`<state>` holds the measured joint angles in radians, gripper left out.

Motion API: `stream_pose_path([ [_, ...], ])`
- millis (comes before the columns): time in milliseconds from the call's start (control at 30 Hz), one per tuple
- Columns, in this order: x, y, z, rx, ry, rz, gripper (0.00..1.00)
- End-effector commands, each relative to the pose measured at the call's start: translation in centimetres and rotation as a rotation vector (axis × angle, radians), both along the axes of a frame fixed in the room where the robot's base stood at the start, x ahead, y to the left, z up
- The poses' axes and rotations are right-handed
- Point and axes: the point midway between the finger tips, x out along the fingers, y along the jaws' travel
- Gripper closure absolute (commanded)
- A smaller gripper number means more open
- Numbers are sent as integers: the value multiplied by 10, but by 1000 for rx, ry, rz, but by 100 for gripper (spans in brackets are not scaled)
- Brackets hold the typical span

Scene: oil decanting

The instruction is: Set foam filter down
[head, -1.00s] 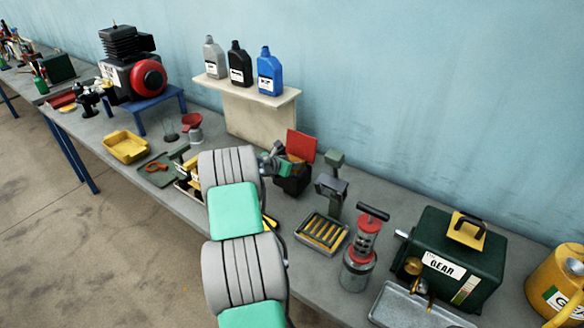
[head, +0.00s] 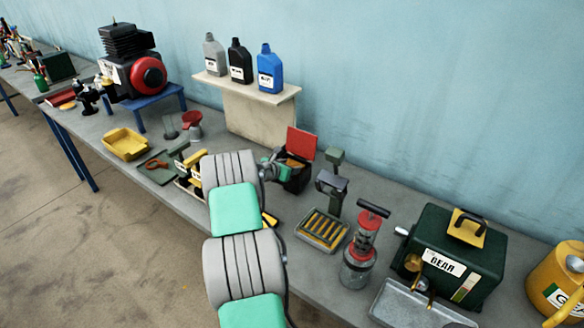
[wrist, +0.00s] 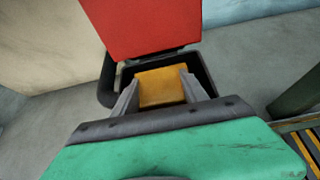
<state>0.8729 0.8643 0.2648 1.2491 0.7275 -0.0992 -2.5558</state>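The foam filter (wrist: 160,87) is an orange-yellow block. It lies within the opening of a black bin (wrist: 207,72) with a raised red lid (wrist: 140,25). In the head view the filter (head: 292,163) shows as a small orange patch inside the bin (head: 297,184), below the red lid (head: 301,143). My gripper (wrist: 160,76) reaches over the bin's near edge. Its two grey fingers stand apart, one on each side of the filter. Whether they press on it or leave a thin gap cannot be told. My arm hides part of the bin's left side in the head view.
A small green stand (head: 332,185) and a slatted tray (head: 322,230) are right of the bin. A red-topped glass jar (head: 360,260) and a green gear box (head: 455,255) stand farther right. A shelf with bottles (head: 245,88) is behind.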

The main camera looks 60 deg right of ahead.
Motion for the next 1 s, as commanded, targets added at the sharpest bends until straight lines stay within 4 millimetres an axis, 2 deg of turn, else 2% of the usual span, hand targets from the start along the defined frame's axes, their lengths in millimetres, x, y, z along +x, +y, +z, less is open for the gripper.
stream_pose_path([
  [33, -5, 6, -16, 27, 13, -3, 36],
  [100, -6, 7, -18, 30, 14, -5, 33],
  [300, -8, 7, -20, 33, 15, -8, 33],
  [467, -9, 7, -19, 33, 15, -8, 33],
  [600, -8, 7, -1, 32, 15, -9, 33],
  [667, -4, 18, -3, 31, 15, -5, 33],
  [900, 10, 75, 33, 23, 11, 3, 33],
  [1000, 12, 93, 45, 21, 11, 3, 33],
])
